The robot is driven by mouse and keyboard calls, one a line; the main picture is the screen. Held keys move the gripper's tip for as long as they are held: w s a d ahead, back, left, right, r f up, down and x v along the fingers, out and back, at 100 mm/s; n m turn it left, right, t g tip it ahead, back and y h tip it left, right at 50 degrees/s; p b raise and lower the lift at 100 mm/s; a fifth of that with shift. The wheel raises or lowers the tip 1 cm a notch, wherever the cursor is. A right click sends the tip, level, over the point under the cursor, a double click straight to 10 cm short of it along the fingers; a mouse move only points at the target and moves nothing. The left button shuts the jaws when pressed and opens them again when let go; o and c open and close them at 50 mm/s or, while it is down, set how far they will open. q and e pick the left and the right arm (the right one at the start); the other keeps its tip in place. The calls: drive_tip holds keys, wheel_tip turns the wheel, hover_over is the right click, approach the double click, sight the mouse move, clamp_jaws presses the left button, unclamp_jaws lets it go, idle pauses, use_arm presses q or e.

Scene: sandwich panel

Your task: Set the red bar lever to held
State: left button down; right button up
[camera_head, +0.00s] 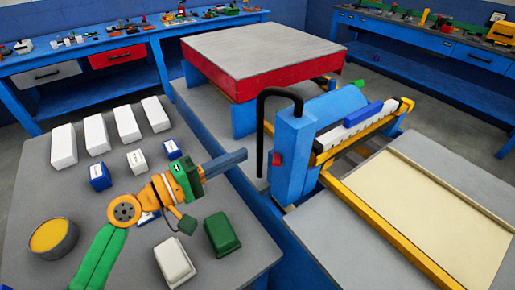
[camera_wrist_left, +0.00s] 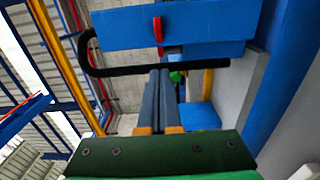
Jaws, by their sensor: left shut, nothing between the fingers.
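A small red lever (camera_head: 277,158) sits on the near end of the blue machine (camera_head: 297,145) in the head view. In the left wrist view the red lever (camera_wrist_left: 157,30) stands out against the machine's blue face, beyond the fingertips. My left gripper (camera_head: 243,155) is shut and empty, its fingers pointing right toward the machine. It is apart from the lever. In the left wrist view the shut fingers of the left gripper (camera_wrist_left: 162,72) reach up near the black bent bar (camera_wrist_left: 130,70). I cannot tell whether they touch that bar. My right gripper is not in view.
The black bar (camera_head: 260,130) hangs down between my gripper and the machine. A grey table (camera_head: 110,190) below my left arm holds white blocks, small blue boxes, a yellow-filled bowl (camera_head: 52,237) and a green box (camera_head: 222,233). A red-sided platform (camera_head: 265,60) stands behind.

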sight(278, 155)
use_arm(q)
drive_tip(key=d+p, duration=0.2)
drive_tip(key=d, duration=0.2)
drive_tip(key=shift+d, duration=0.3)
